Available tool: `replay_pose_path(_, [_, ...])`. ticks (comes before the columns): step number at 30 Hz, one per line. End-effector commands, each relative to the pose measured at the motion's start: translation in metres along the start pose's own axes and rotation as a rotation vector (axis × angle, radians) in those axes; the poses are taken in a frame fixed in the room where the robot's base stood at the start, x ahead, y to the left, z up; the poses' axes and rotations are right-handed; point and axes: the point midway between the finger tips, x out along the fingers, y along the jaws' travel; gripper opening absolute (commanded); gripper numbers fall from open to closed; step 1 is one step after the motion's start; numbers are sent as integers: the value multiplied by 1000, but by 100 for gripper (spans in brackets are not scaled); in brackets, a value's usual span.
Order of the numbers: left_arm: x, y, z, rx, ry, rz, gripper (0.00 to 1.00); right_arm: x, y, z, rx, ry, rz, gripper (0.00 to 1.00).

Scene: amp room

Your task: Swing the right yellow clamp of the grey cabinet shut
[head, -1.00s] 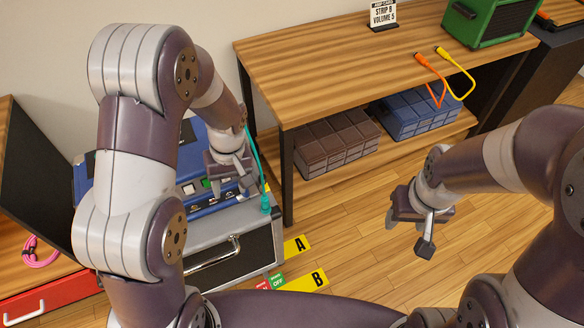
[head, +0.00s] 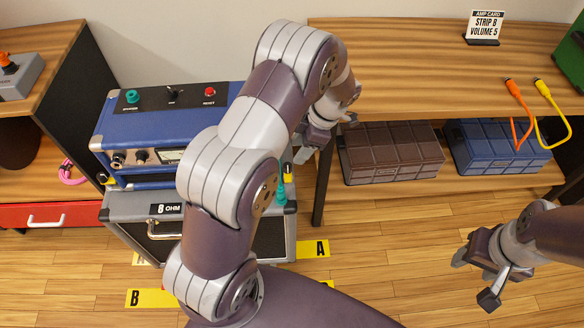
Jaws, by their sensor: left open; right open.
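The grey cabinet (head: 120,207) stands on the floor at left centre, with a black front and a handle. Its right yellow clamp (head: 288,178) shows as a small yellow and black piece at the cabinet's right edge, beside my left arm. I cannot tell its angle clearly. Another small yellow piece, the left clamp (head: 106,179), is at the cabinet's left edge. My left gripper (head: 308,152) is open, above and to the right of the right clamp, apart from it. My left arm hides much of the cabinet's middle. My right gripper (head: 474,278) is open and empty over the floor at right.
A blue amplifier (head: 125,125) sits on the cabinet. A teal plug (head: 282,197) is at its right front corner. A wooden bench (head: 400,75) stands at right, with brown (head: 392,155) and blue (head: 500,150) units beneath. The floor (head: 390,240) between my grippers is clear.

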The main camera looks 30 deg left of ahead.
Motion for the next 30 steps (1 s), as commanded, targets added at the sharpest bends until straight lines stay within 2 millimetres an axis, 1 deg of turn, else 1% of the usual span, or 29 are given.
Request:
replay_pose_path(1, [14, -1, -1, -1, 2, -5, 51, 1, 0, 0, 0, 1, 0, 53])
replay_pose_path(3, [31, -1, -1, 1, 3, -5, 51, 2, 0, 0, 0, 2, 0, 53])
replay_pose_path(6, [50, -1, -1, 1, 1, -3, 51, 5, 0, 0, 0, 2, 0, 53])
replay_pose_path(9, [62, 0, -1, 0, 0, -2, 51, 6, 0, 0, 0, 2, 0, 53])
replay_pose_path(12, [68, -1, -1, 2, 0, -2, 51, 6, 0, 0, 0, 2, 0, 53])
replay_pose_path(19, [68, 0, -1, 2, 0, -1, 51, 6, 0, 0, 0, 2, 0, 53])
replay_pose_path(20, [68, 0, -1, 2, 0, -1, 44, 6, 0, 0, 0, 2, 0, 53])
replay_pose_path(21, [68, 0, -1, 2, 0, -1, 32, 6, 0, 0, 0, 2, 0, 53])
replay_pose_path(23, [68, 0, -1, 2, 0, -1, 12, 6, 0, 0, 0, 2, 0, 53])
replay_pose_path(24, [68, 0, -1, 2, 0, -1, 0, 6, 0, 0, 0, 2, 0, 53])
replay_pose_path(30, [68, 0, -1, 6, -1, 1, 0, 7, 0, 0, 0, 2, 0, 53])
